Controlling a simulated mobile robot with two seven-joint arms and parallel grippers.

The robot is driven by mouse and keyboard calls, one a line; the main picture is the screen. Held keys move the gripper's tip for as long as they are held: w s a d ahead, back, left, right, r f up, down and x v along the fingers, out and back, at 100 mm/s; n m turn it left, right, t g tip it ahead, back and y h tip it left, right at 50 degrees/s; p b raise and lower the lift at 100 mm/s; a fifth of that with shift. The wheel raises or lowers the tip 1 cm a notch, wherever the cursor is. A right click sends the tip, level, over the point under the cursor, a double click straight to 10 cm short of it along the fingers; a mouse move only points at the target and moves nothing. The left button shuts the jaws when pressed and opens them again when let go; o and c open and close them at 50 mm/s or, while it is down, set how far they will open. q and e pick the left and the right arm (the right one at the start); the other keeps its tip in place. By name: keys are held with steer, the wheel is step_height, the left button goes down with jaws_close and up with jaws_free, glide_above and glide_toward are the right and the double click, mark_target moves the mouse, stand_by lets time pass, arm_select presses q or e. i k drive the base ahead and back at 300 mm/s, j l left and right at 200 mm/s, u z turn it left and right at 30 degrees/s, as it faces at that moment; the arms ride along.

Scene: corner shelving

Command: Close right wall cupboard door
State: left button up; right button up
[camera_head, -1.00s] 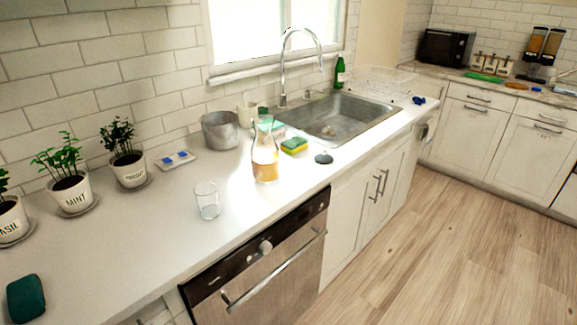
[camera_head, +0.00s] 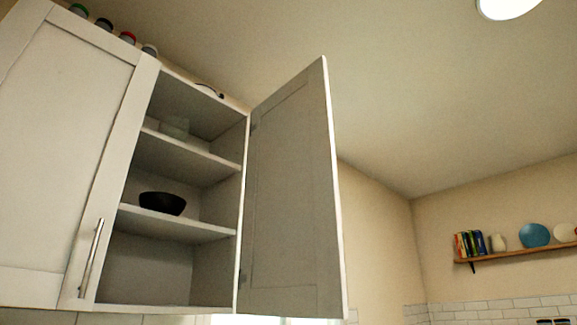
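The right wall cupboard door (camera_head: 290,195) stands wide open in the head view, hinged on the right side of the cupboard and swung out toward me. The open cupboard (camera_head: 170,265) shows its shelves, with a black bowl (camera_head: 162,204) on one shelf and a clear glass item (camera_head: 174,127) on the shelf above. The left door (camera_head: 65,150) is shut and has a vertical bar handle (camera_head: 91,258). The right door's handle is not visible from this side. Neither of my grippers is in view.
Several small jars (camera_head: 104,24) stand on top of the cupboard. A wall shelf (camera_head: 520,252) with books (camera_head: 470,244), a vase (camera_head: 498,242) and plates (camera_head: 535,235) hangs at the far right. The space to the right of the open door is clear.

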mark_target(291, 258)
steer(key=u, duration=0.7)
steer(key=l+u, duration=1.05)
steer(key=l, duration=0.25)
steer(key=k+l+u, duration=0.2)
steer(key=l, duration=0.25)
steer(key=k+l+u, duration=0.1)
steer(key=l, duration=0.35)
steer(key=k+l+u, duration=0.1)
steer(key=l, duration=0.35)
steer(key=k+l, duration=0.1)
steer(key=l, duration=0.25)
steer(key=k+l, duration=0.1)
steer(key=l, duration=0.2)
steer(key=k+l, duration=0.15)
steer(key=l, duration=0.2)
steer(key=k+l, duration=0.1)
steer(key=l, duration=0.25)
